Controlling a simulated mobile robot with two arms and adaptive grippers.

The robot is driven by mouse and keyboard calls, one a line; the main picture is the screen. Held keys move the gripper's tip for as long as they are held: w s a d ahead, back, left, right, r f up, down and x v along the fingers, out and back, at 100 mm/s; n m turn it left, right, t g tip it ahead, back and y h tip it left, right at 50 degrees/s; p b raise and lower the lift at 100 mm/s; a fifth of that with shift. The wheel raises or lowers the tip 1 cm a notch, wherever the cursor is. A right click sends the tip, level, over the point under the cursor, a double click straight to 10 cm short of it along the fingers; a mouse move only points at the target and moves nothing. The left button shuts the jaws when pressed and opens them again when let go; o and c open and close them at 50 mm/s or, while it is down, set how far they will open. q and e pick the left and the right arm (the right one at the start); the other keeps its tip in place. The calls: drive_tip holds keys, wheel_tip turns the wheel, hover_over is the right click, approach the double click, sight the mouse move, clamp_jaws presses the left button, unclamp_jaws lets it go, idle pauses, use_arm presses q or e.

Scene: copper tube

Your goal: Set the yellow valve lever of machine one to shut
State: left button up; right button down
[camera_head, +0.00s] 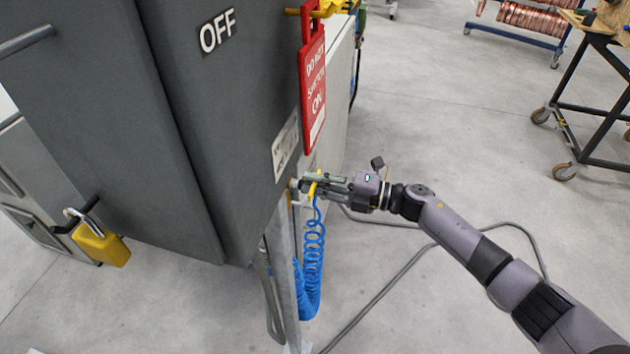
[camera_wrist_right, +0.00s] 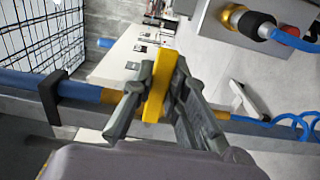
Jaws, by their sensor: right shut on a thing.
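The yellow valve lever (camera_head: 313,188) is at the lower corner of the dark grey cabinet, above the coiled blue hose. My right gripper (camera_head: 318,184) reaches it from the right. In the right wrist view the yellow lever (camera_wrist_right: 156,92) stands between the fingers of my right gripper (camera_wrist_right: 160,88), which are shut on it. The lever lies across the blue and grey pipe line there. The valve body is mostly hidden behind the fingers. My left gripper is not in view.
A red "DO NOT SWITCH ON" tag (camera_head: 313,90) hangs above my right gripper. The coiled blue hose (camera_head: 311,255) hangs just below. A yellow padlock (camera_head: 101,243) is at left. A grey cable (camera_head: 385,288) lies on the floor. A wheeled cart (camera_head: 590,110) stands at right.

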drive_tip(key=c, duration=1.6)
unclamp_jaws()
drive_tip(key=shift+o, duration=0.2)
drive_tip(key=v, duration=1.2)
